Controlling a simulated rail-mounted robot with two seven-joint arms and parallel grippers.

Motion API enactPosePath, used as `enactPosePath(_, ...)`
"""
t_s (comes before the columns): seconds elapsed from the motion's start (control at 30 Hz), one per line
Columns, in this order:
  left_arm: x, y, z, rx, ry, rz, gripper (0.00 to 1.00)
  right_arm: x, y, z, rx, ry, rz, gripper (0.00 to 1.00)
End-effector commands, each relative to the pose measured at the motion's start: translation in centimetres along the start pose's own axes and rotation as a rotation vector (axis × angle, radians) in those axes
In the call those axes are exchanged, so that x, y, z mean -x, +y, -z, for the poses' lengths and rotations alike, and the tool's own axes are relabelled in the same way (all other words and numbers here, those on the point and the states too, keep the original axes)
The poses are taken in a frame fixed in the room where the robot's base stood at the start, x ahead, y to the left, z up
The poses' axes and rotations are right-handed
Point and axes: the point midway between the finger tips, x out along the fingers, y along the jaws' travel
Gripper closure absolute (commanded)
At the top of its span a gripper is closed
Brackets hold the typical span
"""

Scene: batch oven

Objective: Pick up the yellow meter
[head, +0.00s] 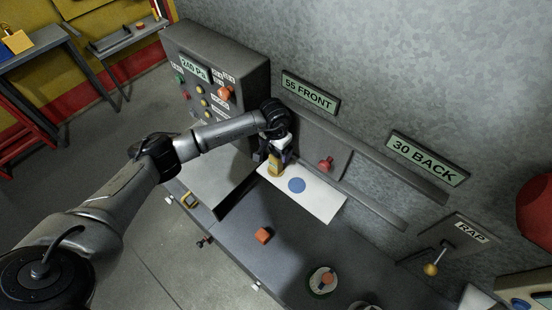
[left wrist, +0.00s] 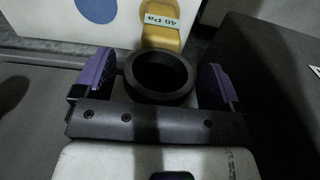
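The yellow meter (head: 275,169) stands on the counter by the left end of the white sheet with the blue disc, below my left gripper (head: 275,157). In the left wrist view the meter (left wrist: 163,32) shows its "40 Pa" label, beyond a dark round ring. My left gripper (left wrist: 157,78) has its purple fingers spread wide apart, with the meter in line with the gap. I cannot tell how far the fingers reach around it. My right gripper is not in view.
The white sheet (head: 322,202) lies right of the meter, and a grey control box (head: 225,78) stands behind it to the left. A red knob (head: 326,163) is on the back panel.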

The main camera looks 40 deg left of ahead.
Motion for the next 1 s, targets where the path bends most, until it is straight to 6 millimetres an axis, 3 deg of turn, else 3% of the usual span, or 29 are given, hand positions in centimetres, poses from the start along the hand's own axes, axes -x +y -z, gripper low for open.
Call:
enactPosePath(0.07,0.02,-0.01,0.00,0.000,0.000,0.000,0.18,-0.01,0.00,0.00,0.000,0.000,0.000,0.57)
enactPosePath(0.67,0.09,-0.01,0.02,0.000,0.001,0.000,0.75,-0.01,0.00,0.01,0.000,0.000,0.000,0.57)
enactPosePath(1.0,0.73,-0.05,0.07,0.000,0.002,0.000,0.75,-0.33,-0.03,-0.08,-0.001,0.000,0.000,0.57)
